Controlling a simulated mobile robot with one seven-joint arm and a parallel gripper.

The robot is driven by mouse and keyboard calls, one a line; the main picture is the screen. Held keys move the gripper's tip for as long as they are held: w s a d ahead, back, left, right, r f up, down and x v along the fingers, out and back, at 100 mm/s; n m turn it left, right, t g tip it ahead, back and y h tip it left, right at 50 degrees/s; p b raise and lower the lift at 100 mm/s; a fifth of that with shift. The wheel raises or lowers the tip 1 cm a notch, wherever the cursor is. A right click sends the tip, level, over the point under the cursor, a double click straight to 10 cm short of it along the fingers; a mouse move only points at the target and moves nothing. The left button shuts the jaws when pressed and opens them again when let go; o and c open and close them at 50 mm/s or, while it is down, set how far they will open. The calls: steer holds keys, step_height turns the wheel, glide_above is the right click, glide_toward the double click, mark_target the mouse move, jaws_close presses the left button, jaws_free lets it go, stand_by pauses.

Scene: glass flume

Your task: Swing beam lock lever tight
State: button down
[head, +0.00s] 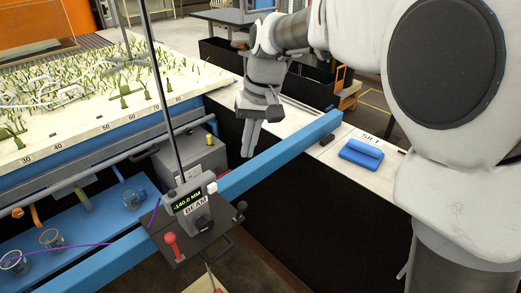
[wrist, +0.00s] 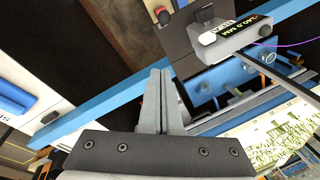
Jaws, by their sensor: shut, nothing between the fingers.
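The beam carriage is a dark plate (head: 190,232) on the blue beam (head: 265,165), with a grey readout box (head: 188,200) showing -140.0 MM and a BEAM label. A red-knobbed lever (head: 170,241) stands up at its front left. A black knob (head: 240,207) stands at its right edge; it also shows in the wrist view (wrist: 162,15). No label shows which one is the lock lever. My gripper (head: 249,150) hangs fingers down behind the beam, up and right of the carriage, touching none of it. Its fingers (wrist: 160,74) are together and empty.
A thin upright rod (head: 163,90) rises beside the readout. The flume bed (head: 85,95) with green plants lies at the left. A blue case (head: 361,152) lies on the white bench by a SILT label. Glass beakers (head: 50,238) stand on a blue shelf at lower left.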

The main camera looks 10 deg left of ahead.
glide_toward(239, 211)
steer(key=w+a+f, duration=0.2)
steer(key=w+f, duration=0.3)
steer(key=w, duration=0.1)
steer(key=shift+s+d+f+p, duration=0.15)
steer(key=shift+s+f+p, duration=0.1)
steer(key=shift+s, duration=0.75)
steer(key=shift+s+d+f+p, duration=0.15)
steer(key=shift+s+f, duration=0.1)
steer(key=shift+s, duration=0.7)
